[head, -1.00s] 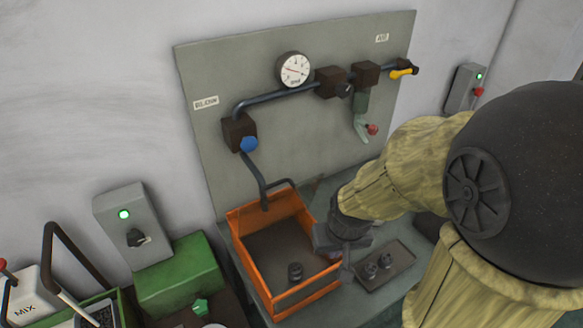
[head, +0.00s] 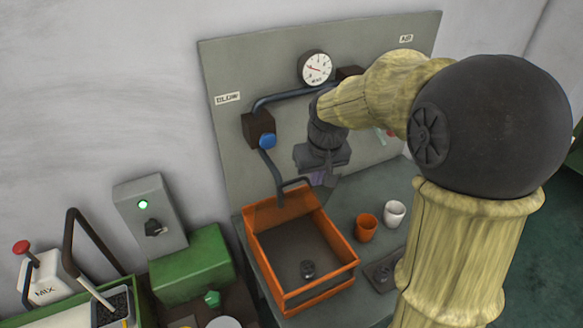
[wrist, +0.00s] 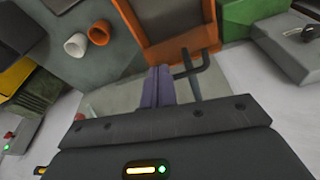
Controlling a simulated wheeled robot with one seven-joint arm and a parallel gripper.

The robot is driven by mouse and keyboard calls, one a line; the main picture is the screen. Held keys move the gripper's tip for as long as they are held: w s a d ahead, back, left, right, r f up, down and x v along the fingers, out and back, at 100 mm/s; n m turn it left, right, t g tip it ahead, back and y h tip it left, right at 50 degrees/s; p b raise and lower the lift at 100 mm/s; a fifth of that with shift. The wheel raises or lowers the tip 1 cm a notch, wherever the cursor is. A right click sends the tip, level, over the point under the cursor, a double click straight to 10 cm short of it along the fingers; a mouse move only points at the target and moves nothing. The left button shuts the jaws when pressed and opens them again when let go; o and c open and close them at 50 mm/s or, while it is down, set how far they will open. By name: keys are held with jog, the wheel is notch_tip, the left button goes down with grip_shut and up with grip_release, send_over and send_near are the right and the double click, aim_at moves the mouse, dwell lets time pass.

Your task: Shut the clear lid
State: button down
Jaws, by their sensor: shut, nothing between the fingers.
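In the wrist view the box (wrist: 204,38) is at the top. My gripper (head: 318,180) is shut and empty, fingers pointing down behind the box's back right corner.
An orange cup (head: 366,228) and a white cup (head: 394,213) stand right of the box, with a dark tray (head: 382,276) nearer. The grey panel (head: 228,140) with pipes and gauge (head: 315,68) rises behind. A green block (head: 190,268) is at left.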

jog(key=w+a+r+n, duration=0.1)
jog(key=w+a+r, duration=0.4)
jog(key=w+r, duration=0.2)
jog(key=shift+w+a+r+n+y, duration=0.3)
jog(key=shift+w+r+n, duration=0.1)
jog(key=shift+f, duration=0.1)
jog(key=p, duration=0.5)
send_over(291, 200)
jog(key=w, duration=0.5)
notch_tip(291, 200, down, 12)
jog(key=shift+w+d+r, duration=0.2)
jog(key=shift+d+r, duration=0.05)
